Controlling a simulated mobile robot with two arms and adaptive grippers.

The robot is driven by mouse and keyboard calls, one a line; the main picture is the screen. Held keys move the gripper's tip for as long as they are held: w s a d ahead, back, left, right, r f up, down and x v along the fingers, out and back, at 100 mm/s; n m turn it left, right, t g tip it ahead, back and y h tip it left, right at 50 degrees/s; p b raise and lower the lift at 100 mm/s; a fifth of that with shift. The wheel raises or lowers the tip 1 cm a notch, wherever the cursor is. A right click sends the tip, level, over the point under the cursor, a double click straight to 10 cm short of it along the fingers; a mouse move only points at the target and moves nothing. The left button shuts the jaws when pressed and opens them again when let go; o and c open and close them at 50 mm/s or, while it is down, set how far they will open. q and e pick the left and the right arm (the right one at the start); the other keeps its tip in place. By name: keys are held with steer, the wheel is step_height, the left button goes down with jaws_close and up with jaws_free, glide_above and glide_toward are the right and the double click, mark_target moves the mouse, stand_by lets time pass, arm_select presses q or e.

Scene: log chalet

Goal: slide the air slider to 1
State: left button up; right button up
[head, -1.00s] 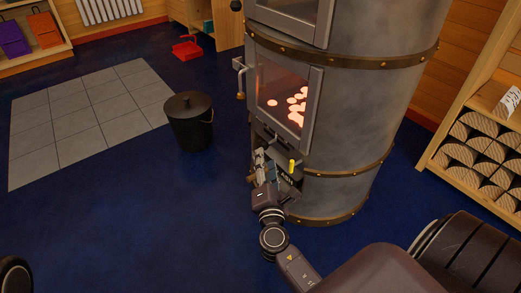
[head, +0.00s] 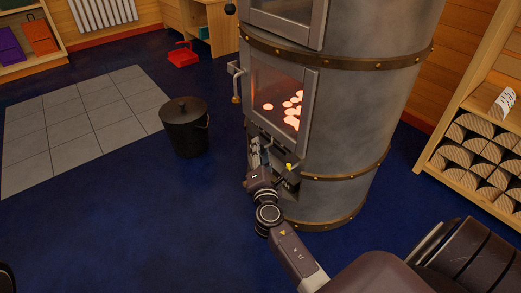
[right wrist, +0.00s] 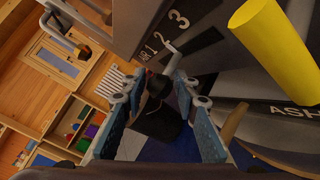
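The air slider shows in the right wrist view as a small dark knob (right wrist: 158,84) by a pale metal pointer (right wrist: 172,49). The pointer lies beside the scale marked AIR 1 2 3 (right wrist: 167,36); its exact reading is hard to tell. My right gripper (right wrist: 160,76) has its blue-padded fingers apart on either side of the knob, and I see no clear grip. In the head view my right gripper (head: 259,160) is at the stove's lower front, below the glass door (head: 280,98). My left gripper is out of view.
A yellow handle (right wrist: 275,45) sticks out close by, near the ASH label; it also shows in the head view (head: 289,167). A black lidded bucket (head: 185,127) stands left of the stove (head: 352,110). A log rack (head: 470,150) is at right. Blue floor is clear in front.

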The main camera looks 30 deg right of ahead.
jaws_close()
